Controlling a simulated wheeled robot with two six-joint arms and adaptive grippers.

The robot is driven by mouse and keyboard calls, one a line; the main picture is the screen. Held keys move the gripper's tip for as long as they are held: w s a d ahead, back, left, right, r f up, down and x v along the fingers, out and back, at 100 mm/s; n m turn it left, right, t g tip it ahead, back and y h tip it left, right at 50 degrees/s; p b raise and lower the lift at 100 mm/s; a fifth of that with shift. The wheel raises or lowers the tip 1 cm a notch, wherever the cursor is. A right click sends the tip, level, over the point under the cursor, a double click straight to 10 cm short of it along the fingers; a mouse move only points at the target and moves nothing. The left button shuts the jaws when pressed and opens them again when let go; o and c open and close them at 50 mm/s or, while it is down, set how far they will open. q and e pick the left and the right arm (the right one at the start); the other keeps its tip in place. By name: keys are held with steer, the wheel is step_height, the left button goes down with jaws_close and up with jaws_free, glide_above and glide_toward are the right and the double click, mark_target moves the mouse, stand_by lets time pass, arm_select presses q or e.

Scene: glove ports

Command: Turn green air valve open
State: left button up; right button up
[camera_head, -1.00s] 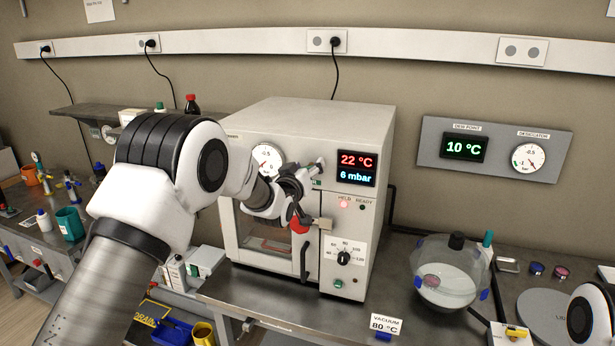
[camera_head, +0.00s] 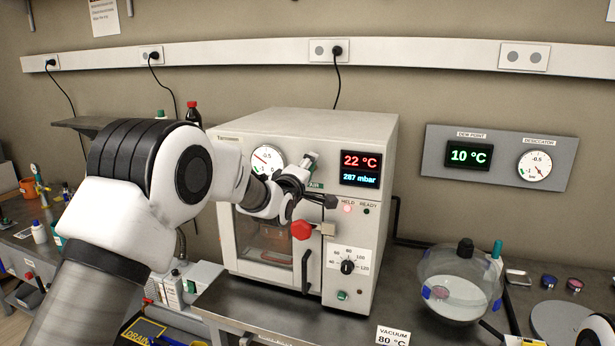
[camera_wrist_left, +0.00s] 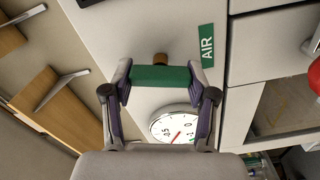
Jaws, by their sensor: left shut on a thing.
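The green air valve handle (camera_wrist_left: 160,77) is a short green bar on a brass-coloured stem, seen in the left wrist view. My left gripper (camera_wrist_left: 162,82) is shut on it, one finger at each end of the bar. The green AIR label (camera_wrist_left: 207,46) is beside it on the oven's front. In the head view my left gripper (camera_head: 312,181) is at the oven's upper front, between the round gauge (camera_head: 267,160) and the display (camera_head: 361,169); it mostly hides the handle. The display reads 22 °C and 287 mbar. My right gripper is out of view.
The oven (camera_head: 300,125) stands on a grey bench. A red knob (camera_head: 302,230) and a black door handle (camera_head: 306,270) sit just below my left gripper. A glass desiccator (camera_head: 460,285) stands to the right. A dark shelf (camera_head: 85,124) is at left.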

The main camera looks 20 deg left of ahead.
arm_select(q)
steer(key=shift+f+n+b, duration=0.15)
steer(key=shift+n+b, duration=0.3)
steer(key=shift+n, duration=1.15)
steer(key=o, duration=0.9)
steer(key=shift+o, duration=1.3)
steer(key=shift+w+d, duration=0.15)
steer(key=s, duration=1.2)
steer(key=shift+a, duration=0.2)
